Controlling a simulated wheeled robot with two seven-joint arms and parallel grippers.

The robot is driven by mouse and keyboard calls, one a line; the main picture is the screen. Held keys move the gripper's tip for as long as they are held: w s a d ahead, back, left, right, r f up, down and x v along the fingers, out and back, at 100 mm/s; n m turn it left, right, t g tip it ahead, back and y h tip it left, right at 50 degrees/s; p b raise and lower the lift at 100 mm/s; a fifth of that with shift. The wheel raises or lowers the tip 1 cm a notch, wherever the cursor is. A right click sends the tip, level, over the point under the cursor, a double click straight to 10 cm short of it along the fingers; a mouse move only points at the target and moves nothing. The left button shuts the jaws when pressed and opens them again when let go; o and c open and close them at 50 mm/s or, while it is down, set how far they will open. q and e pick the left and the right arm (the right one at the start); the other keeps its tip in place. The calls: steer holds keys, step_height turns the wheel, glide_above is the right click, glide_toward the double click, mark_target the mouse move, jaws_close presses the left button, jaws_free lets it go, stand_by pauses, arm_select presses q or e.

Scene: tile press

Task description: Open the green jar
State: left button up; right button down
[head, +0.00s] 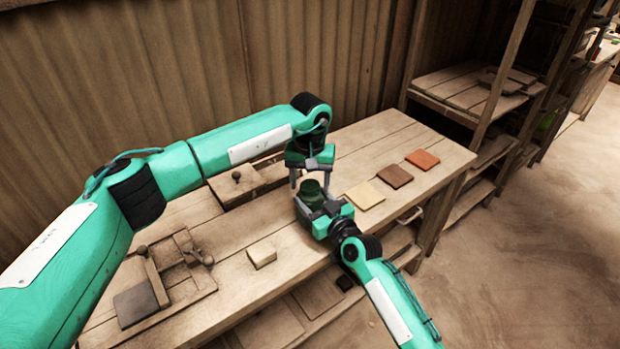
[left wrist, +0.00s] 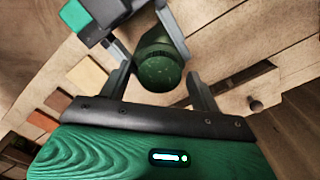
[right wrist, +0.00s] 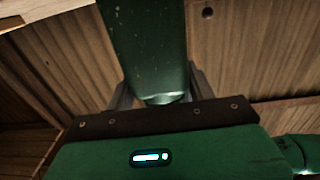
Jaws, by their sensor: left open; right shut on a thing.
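The dark green jar (head: 312,190) stands upright over the middle of the workbench, its round green lid (left wrist: 158,66) facing my left wrist camera. My right gripper (head: 318,212) is shut on the jar's body, which fills the upper middle of the right wrist view (right wrist: 146,50). My left gripper (head: 311,180) comes from above, pointing down, and is open. Its fingers stand on either side of the lid, with gaps visible in the left wrist view (left wrist: 157,75). The jar's base is hidden behind my right gripper in the head view.
The workbench (head: 225,262) holds cream (head: 365,195), brown (head: 395,176) and orange (head: 422,159) tiles at the right. A pale block (head: 262,253) lies near the front edge. A wooden press fixture (head: 165,285) is at the left. Shelves (head: 470,95) stand behind at the right.

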arm_select(q)
steer(key=c, duration=1)
steer(key=n, duration=0.7)
steer(key=shift+n, duration=0.4)
steer(key=n, duration=1.8)
steer(key=shift+r+n, duration=0.1)
steer(key=shift+n, duration=0.2)
steer(key=n, duration=1.5)
steer(key=shift+n, duration=0.4)
steer(key=n, duration=1.1)
steer(key=shift+n, duration=0.4)
